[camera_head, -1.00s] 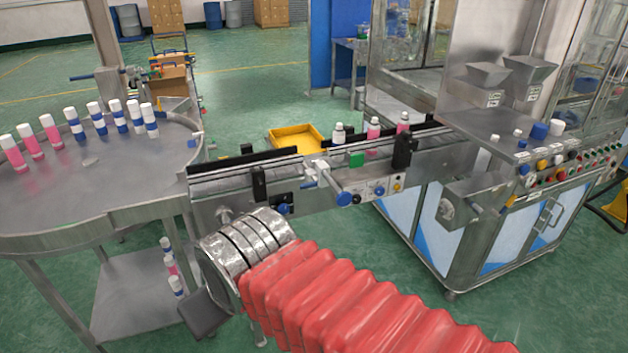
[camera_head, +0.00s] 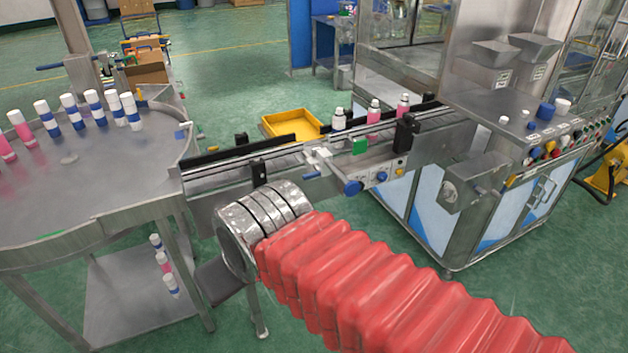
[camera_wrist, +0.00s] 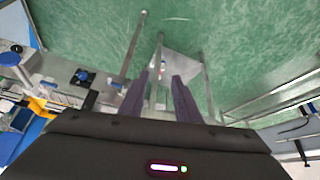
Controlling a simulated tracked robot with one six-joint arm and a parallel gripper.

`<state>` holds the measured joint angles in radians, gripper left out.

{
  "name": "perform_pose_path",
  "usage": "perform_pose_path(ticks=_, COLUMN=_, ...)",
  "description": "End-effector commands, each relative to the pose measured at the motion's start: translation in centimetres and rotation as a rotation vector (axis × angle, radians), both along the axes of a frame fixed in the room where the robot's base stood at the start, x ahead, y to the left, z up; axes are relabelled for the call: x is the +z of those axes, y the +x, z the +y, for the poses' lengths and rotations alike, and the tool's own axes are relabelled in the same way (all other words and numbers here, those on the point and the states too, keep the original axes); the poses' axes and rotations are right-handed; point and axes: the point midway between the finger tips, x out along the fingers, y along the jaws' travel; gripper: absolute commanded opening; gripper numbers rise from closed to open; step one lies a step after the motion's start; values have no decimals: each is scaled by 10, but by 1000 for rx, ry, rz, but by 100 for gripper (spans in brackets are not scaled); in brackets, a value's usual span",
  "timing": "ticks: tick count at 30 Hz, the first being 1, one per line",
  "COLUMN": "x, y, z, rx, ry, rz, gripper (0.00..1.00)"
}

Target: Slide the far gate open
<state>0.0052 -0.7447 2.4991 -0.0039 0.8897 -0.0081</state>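The conveyor (camera_head: 225,172) runs from the round table to the machine. A white-and-metal sliding part (camera_head: 318,157) crosses its near rail, with a rod ending in a blue knob (camera_head: 353,187). A small green block (camera_head: 360,146) sits just right of it. I cannot tell for certain which part is the far gate. Several bottles, including a pink one (camera_head: 373,113), stand on the conveyor beyond these parts. My gripper (camera_wrist: 162,75) is open and empty in the wrist view, pointing down at the floor. In the head view it is mostly hidden behind my red-sleeved arm, in front of the conveyor.
A round steel table (camera_head: 80,190) with several capped bottles stands at left. The crimping machine (camera_head: 440,200) with its button panel stands at right. A yellow tray (camera_head: 292,124) lies behind the conveyor. Black posts (camera_head: 405,135) rise along the rails.

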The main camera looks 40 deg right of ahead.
Motion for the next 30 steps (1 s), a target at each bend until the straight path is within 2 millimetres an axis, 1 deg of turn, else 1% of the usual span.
perform_pose_path(ticks=2, x=-2, y=7, z=-6, rx=2, ry=-18, rz=-11, gripper=30)
perform_pose_path(ticks=5, x=-6, y=24, z=-27, rx=15, ry=-65, rz=-38, gripper=30)
perform_pose_path(ticks=8, x=-11, y=47, z=-51, rx=35, ry=-138, rz=-78, gripper=30)
perform_pose_path(ticks=12, x=-19, y=82, z=-92, rx=84, ry=-270, rz=-138, gripper=30)
perform_pose_path(ticks=18, x=-33, y=121, z=-151, rx=176, ry=-464, rz=-206, gripper=30)
perform_pose_path(ticks=24, x=-49, y=148, z=-204, rx=278, ry=-647, rz=-260, gripper=30)
perform_pose_path(ticks=26, x=-56, y=153, z=-217, rx=322, ry=-693, rz=-276, gripper=30)
perform_pose_path(ticks=30, x=-69, y=161, z=-249, rx=397, ry=-815, rz=-309, gripper=30)
